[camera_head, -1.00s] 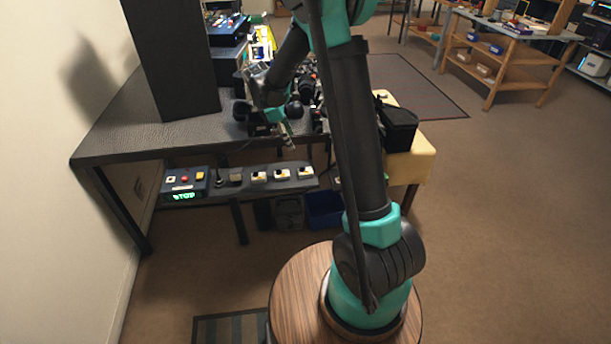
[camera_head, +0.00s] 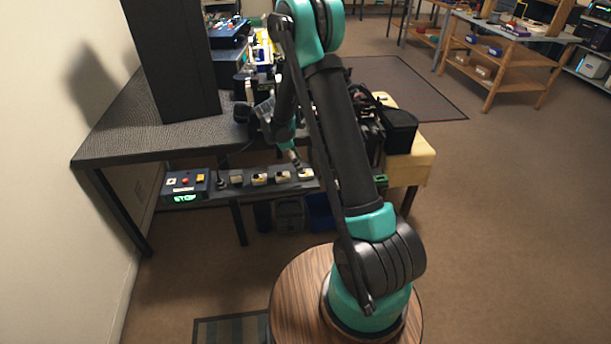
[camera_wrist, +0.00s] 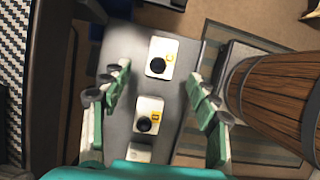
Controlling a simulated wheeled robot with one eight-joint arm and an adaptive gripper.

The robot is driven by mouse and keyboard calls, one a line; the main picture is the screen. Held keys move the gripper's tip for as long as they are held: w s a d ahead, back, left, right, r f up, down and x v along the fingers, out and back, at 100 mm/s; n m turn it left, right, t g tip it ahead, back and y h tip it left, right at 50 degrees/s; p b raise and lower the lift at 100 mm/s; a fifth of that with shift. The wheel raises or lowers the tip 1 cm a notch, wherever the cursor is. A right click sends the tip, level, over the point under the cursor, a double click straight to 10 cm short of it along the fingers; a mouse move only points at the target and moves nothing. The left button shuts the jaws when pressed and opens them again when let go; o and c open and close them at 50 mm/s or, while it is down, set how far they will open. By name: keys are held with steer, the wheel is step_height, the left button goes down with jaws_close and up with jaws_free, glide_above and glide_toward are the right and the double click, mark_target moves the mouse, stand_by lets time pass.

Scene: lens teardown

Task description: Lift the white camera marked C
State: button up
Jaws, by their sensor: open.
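Small white cameras with black lenses stand in a row on a narrow grey shelf. In the wrist view one white camera (camera_wrist: 162,57) with a yellow mark lies between my open fingers, near their tips. Another white camera (camera_wrist: 147,115) with a yellow label is closer to my palm, and a third (camera_wrist: 139,152) is partly cut off by my gripper. The letters are too small to read, so I cannot tell which is C. My gripper (camera_wrist: 158,74) is open and empty. In the head view my gripper (camera_head: 297,160) is above the right end of the row, near the rightmost camera (camera_head: 306,174).
The grey shelf (camera_wrist: 190,50) projects below the dark table (camera_head: 125,140). A control box (camera_head: 186,186) showing green STOP stands at the shelf's left end. A wooden-sided round pedestal (camera_wrist: 270,95) is at right in the wrist view. A blue bin (camera_head: 319,212) sits below the shelf.

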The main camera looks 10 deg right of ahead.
mark_target(306, 174)
steer(key=shift+d+x, duration=0.2)
steer(key=shift+x, duration=2.55)
steer(key=shift+s+r, duration=0.1)
steer(key=c, duration=1.3)
